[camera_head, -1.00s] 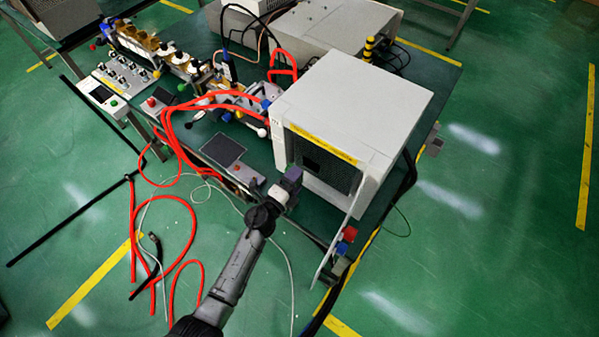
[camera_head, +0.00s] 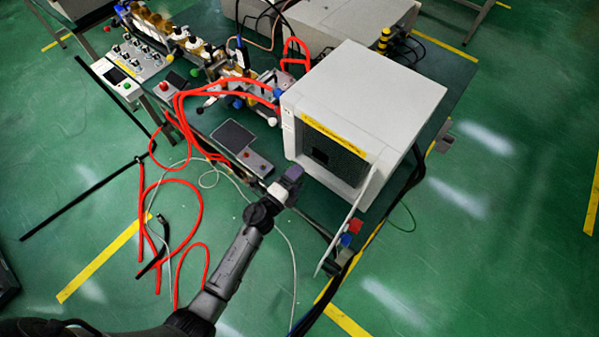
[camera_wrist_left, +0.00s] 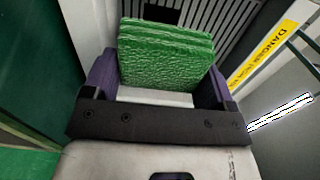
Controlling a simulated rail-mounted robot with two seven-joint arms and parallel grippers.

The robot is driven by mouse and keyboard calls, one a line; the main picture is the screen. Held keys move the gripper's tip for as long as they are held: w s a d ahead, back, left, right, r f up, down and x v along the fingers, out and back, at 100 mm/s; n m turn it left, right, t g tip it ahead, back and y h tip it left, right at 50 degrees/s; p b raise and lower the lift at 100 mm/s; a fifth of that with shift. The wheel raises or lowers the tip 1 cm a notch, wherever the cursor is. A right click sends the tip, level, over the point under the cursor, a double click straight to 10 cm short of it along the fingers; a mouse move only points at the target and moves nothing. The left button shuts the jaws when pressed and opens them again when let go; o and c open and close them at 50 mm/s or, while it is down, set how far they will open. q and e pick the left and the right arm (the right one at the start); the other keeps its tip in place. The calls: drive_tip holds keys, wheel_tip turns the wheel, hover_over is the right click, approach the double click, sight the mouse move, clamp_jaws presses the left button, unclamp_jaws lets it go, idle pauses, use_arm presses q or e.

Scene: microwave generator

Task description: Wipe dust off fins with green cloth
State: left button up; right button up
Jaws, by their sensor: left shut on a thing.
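My left gripper (camera_head: 289,182) is in front of the open-fronted white cabinet (camera_head: 372,95), near its lower left front edge. In the left wrist view, my left gripper (camera_wrist_left: 160,88) is shut on the green cloth (camera_wrist_left: 165,55), a thick folded pad between its purple fingers. Dark fins (camera_wrist_left: 228,18) run behind and beyond the cloth, and a gap seems to separate them. In the head view the fins (camera_head: 345,158) are a dark grille inside the cabinet's opening. The cloth cannot be made out there. Dust is too small to tell. My right gripper is not in view.
The cabinet's thin open door (camera_head: 337,243) stands out at the right of the opening. Red hoses (camera_head: 183,120) and a dark panel box (camera_head: 233,137) lie left of the cabinet. A yellow warning strip (camera_wrist_left: 272,50) borders the fins.

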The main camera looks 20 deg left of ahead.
sight(319, 154)
use_arm(q)
drive_tip(key=shift+s, duration=0.2)
drive_tip(key=shift+w, duration=0.15)
idle(0.3)
drive_tip(key=shift+w+d, duration=0.2)
drive_tip(key=shift+w, duration=0.35)
drive_tip(key=shift+b+x, duration=0.7)
drive_tip(key=shift+x, duration=1.85)
drive_tip(key=shift+w, duration=0.1)
drive_tip(key=shift+b+x, duration=0.4)
drive_tip(key=shift+x, duration=0.6)
drive_tip(key=shift+d, duration=0.1)
